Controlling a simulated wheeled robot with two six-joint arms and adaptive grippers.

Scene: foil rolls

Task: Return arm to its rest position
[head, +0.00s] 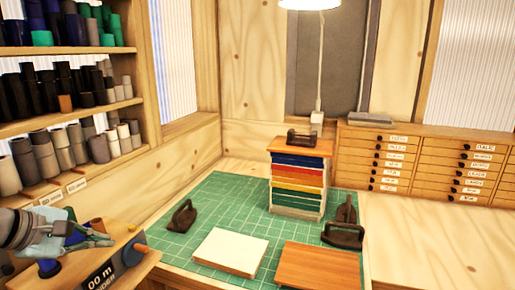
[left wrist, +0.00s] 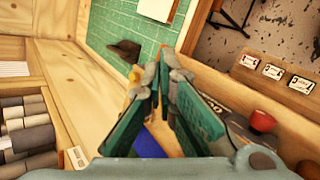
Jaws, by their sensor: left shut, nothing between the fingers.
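My left gripper (head: 100,240) is at the lower left in the head view, above the wooden winder box (head: 135,262). Its fingers are shut with nothing between them. In the left wrist view the closed teal fingers (left wrist: 163,75) point up the picture, past a blue part (left wrist: 147,142) below them. A brown roll-like piece (head: 96,224) stands just behind the gripper in the head view; I cannot tell if they touch. My right gripper is not in view.
Shelves of foil rolls (head: 62,90) stand close on the left. The green mat (head: 225,200) bears dark irons (head: 183,215), a pale board (head: 230,252), a brown board (head: 318,265) and a coloured stack (head: 297,185). The table's right part (head: 430,245) is clear.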

